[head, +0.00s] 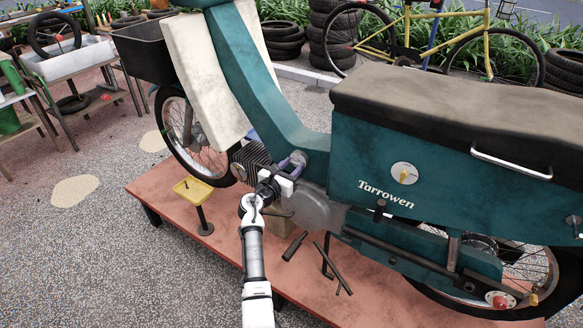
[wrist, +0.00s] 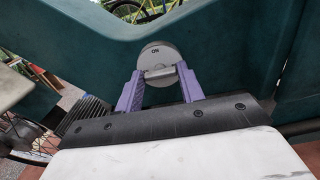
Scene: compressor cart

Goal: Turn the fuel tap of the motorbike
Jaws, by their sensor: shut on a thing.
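The teal motorbike (head: 375,150) marked "Tarrowen" stands on a low red platform. Its fuel tap (wrist: 157,54) is a round grey disc on the teal body with a short grey lever (wrist: 160,73) across its lower part in the wrist view. A label on the disc reads as an upside-down "ON". My gripper (wrist: 161,77) has its purple fingers on either side of the lever, closed on its ends. The lever lies roughly level in the wrist view. In the head view my gripper (head: 291,166) reaches the tap from below left, hiding part of it.
The finned engine (head: 250,158) is left of my gripper. A yellow tray on a stand (head: 193,189) is left of my arm. Pedals and bars (head: 335,265) lie low at right.

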